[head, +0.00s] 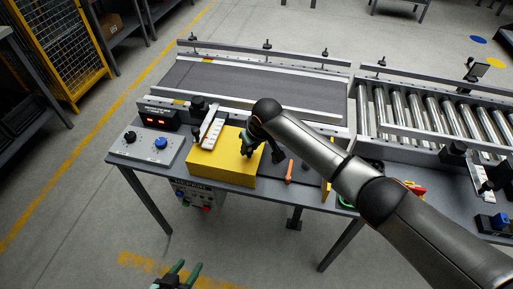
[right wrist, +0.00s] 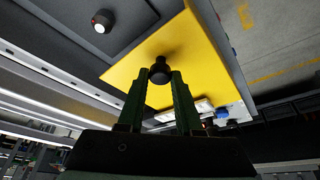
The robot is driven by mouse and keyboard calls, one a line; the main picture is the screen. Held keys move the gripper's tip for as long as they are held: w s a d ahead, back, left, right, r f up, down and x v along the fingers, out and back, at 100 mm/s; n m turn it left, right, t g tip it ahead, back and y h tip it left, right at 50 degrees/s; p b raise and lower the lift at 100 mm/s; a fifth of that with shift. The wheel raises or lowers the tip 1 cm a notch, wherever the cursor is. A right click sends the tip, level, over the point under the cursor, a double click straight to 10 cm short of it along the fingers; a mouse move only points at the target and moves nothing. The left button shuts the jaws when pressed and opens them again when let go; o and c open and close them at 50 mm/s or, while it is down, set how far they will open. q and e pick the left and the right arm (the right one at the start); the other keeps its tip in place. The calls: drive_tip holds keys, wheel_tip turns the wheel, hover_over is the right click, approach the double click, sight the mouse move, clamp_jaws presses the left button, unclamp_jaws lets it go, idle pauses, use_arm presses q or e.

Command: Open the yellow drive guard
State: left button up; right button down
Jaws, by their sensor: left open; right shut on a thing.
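The yellow drive guard (head: 222,163) is a box-shaped cover on the near side of the grey conveyor bench. In the head view it looks lowered; my right arm hides part of its right side. In the right wrist view its flat yellow face (right wrist: 198,62) carries a black knob (right wrist: 160,66). My right gripper (right wrist: 158,82) has its green fingers on either side of this knob, shut on it. In the head view this gripper (head: 254,148) is at the guard's right part. My left gripper (head: 187,266) is open and empty, low in front of the bench.
The floor before the bench is clear.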

drive_tip(key=c, duration=0.6)
unclamp_jaws()
drive_tip(key=p+v, duration=0.1)
drive_tip(key=v, duration=1.1)
drive_tip(key=shift+s+d+r, duration=0.1)
drive_tip(key=shift+s+r, duration=0.1)
drive_tip(key=shift+r, duration=0.05)
